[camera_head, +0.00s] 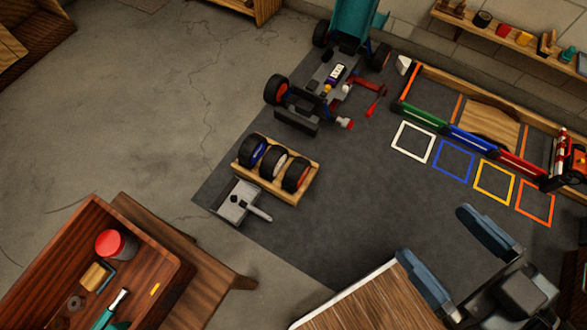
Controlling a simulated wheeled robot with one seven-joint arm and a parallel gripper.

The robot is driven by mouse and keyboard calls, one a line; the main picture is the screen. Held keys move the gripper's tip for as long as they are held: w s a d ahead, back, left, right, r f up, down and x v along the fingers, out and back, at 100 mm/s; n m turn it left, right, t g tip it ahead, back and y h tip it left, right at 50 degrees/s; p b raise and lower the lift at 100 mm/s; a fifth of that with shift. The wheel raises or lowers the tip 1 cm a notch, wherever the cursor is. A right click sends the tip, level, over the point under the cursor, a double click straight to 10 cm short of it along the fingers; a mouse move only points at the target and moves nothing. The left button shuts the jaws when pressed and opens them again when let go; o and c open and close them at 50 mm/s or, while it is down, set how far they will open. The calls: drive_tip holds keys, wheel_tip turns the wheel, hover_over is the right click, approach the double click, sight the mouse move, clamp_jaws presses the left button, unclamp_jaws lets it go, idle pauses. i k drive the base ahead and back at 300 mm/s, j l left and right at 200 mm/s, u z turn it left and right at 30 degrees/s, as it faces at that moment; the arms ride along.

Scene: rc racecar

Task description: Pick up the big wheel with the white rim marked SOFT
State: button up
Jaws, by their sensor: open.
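A wooden rack (279,188) on the dark mat holds three big black wheels in a row. The middle wheel (273,163) shows a white or pale rim; any SOFT marking is too small to read. The left wheel (253,150) has a blue rim and the right wheel (296,174) a red or orange one. My gripper (455,258) is at the lower right, its two blue-grey fingers wide apart and empty. It is well to the right of the rack and lower in the picture.
A grey metal tool (240,202) lies by the rack's lower left side. A racecar chassis (325,90) stands above it. Coloured squares (453,162) mark the mat at right. A wooden box (60,262) and a wooden surface (375,300) are nearer. The mat between gripper and rack is clear.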

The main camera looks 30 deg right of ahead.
sight(273, 160)
drive_tip(key=i+l+u, duration=0.65)
drive_tip(key=i+l, duration=0.2)
drive_tip(key=i+l+u, duration=0.35)
drive_tip(key=l, duration=0.25)
drive_tip(key=k, duration=0.05)
